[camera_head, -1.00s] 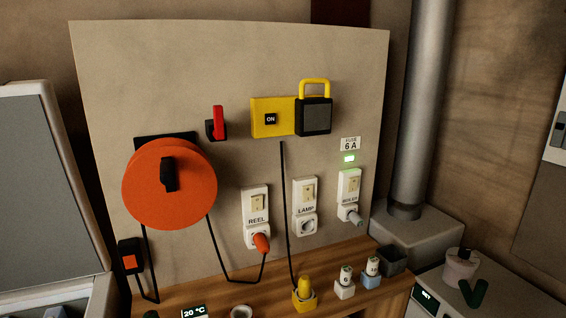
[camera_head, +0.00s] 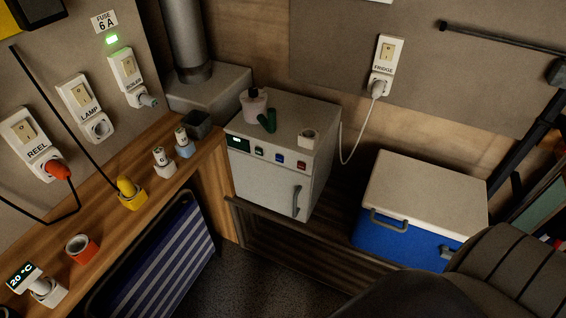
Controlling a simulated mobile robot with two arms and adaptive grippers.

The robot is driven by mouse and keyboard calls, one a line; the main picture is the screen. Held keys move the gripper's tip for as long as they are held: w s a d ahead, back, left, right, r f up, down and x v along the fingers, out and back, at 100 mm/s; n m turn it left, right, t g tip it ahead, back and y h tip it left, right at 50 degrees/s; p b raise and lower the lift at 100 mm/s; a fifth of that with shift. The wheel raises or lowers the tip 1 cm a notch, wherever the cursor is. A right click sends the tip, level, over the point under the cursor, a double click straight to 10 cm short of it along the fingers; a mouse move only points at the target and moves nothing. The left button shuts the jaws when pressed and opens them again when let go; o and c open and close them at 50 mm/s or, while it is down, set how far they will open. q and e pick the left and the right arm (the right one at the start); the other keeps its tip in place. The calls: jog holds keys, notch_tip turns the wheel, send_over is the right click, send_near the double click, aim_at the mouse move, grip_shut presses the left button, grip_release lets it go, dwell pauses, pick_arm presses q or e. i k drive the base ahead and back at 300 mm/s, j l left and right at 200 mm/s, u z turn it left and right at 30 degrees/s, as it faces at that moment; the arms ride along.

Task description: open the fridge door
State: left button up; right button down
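A small white fridge (camera_head: 283,140) stands in the middle of the head view, on a low dark ledge beyond the end of the wooden counter. Its front door (camera_head: 262,183) looks closed. A vertical grey handle (camera_head: 297,201) sits at the right side of the door. A dark display and several small coloured buttons run along the front above the door. A white cord goes from the fridge's right side to a plug in the socket marked FRIDGE (camera_head: 384,66). Neither of my grippers is in view.
A blue cooler box (camera_head: 412,228) with a white lid stands right of the fridge. The wooden counter (camera_head: 105,224) holds plugs and cups at left. A bottle, a green item and a small white object rest on the fridge top. Dark floor (camera_head: 262,285) is clear in front.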

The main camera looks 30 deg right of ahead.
aim_at(287, 192)
jog(key=z, duration=0.85)
